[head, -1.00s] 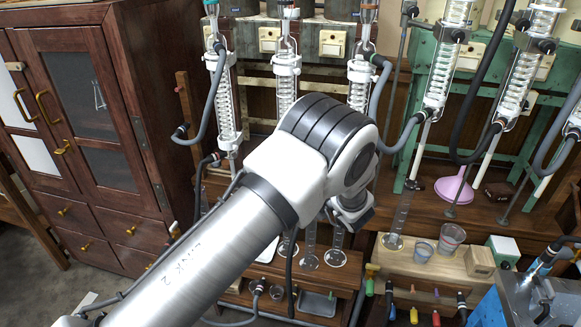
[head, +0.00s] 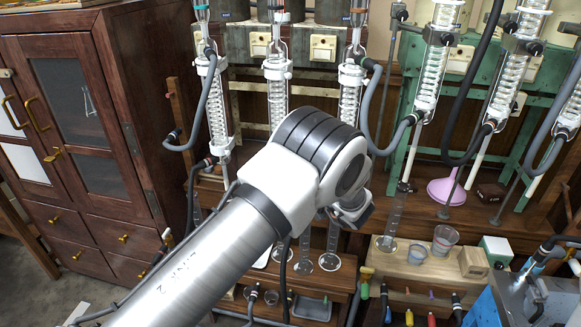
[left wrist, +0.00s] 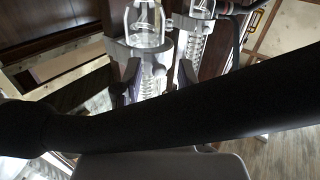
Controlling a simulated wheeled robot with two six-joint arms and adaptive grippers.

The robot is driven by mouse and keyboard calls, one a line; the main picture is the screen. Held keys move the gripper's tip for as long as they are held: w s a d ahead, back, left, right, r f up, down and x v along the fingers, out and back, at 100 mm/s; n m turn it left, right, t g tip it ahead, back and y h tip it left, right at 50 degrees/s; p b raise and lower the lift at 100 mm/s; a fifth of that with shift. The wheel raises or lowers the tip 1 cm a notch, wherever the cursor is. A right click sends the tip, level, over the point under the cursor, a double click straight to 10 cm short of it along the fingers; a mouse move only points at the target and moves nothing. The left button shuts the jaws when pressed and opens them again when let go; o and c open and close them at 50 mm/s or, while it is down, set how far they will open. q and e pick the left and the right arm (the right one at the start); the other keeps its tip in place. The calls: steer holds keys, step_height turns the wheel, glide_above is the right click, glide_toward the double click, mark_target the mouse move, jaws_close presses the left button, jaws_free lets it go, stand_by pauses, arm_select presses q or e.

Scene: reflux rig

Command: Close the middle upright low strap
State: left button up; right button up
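Three upright glass condensers with inner coils hang side by side at the rig's back. The middle upright (head: 276,94) has a pale collar-like strap (head: 276,68) around its upper part; its lower part is hidden behind my left arm. I cannot tell whether a low strap there is open or shut. My left arm comes in from the left and crosses in front; its gripper is hidden behind the arm's wrist end. The left wrist view shows a grey collar (left wrist: 135,46) around a glass tube, behind a broad dark band. My right gripper is not in view.
Grey hoses loop beside the condensers. A green frame (head: 475,65) with more condensers and a pink funnel (head: 446,190) stands right. Glass cylinders (head: 331,250) and beakers (head: 445,237) stand low in front. A wooden cabinet (head: 130,150) fills the left.

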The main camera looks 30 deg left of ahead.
arm_select(q)
step_height(320, 180, up, 10)
stand_by(0.4)
